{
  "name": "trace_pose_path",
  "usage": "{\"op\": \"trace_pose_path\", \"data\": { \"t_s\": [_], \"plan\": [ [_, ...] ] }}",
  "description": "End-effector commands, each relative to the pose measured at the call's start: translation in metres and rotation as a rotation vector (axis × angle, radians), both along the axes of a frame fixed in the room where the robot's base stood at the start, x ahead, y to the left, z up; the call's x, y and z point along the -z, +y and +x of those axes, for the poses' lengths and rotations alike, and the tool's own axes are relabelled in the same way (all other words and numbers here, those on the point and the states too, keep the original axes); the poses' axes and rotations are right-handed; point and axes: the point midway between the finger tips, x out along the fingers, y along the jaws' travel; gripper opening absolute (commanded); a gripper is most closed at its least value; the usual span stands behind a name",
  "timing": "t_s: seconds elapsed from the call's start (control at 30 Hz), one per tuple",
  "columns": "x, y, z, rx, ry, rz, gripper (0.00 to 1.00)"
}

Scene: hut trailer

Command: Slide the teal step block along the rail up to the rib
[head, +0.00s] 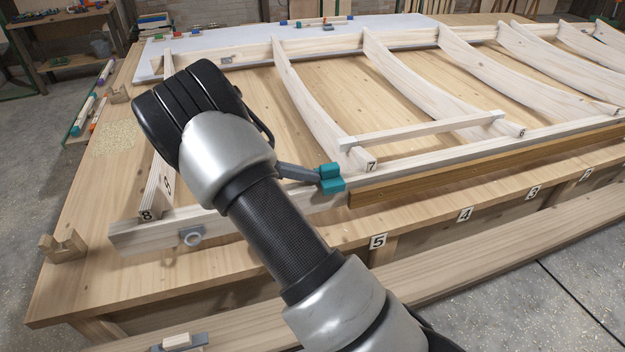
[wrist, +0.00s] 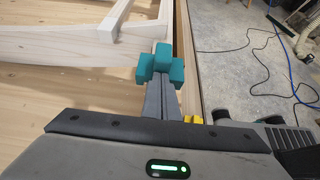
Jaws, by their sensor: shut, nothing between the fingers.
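The teal step block (head: 331,184) sits on the pale front rail (head: 420,155), just left of the foot of the rib marked 7 (head: 357,160). A small gap seems to show between block and rib in the head view. My gripper (head: 312,174) comes from the left, its fingers shut and empty, tips at the block's near side. In the wrist view the block (wrist: 160,58) stands straight ahead of the shut fingers (wrist: 162,88), which hide part of it; whether they touch it I cannot tell. The rib (wrist: 128,46) rises beyond the block, to its left.
A thin pale batten (head: 425,131) spans from the rib marked 7 to the rib marked 6. A brown strip (head: 480,163) runs along the rail's front. A metal fitting (head: 191,236) is on the rail's left end. A long plank (head: 480,245) lies in front of the workbench.

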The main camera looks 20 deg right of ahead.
Motion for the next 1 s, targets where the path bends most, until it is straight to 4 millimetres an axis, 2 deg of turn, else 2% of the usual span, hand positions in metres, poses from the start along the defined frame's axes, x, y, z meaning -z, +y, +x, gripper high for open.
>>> {"op": "trace_pose_path", "data": {
  "t_s": [1.0],
  "plan": [
    [0.0, -0.031, 0.0, 0.001, 0.0, -0.001, 0.0]
  ]
}}
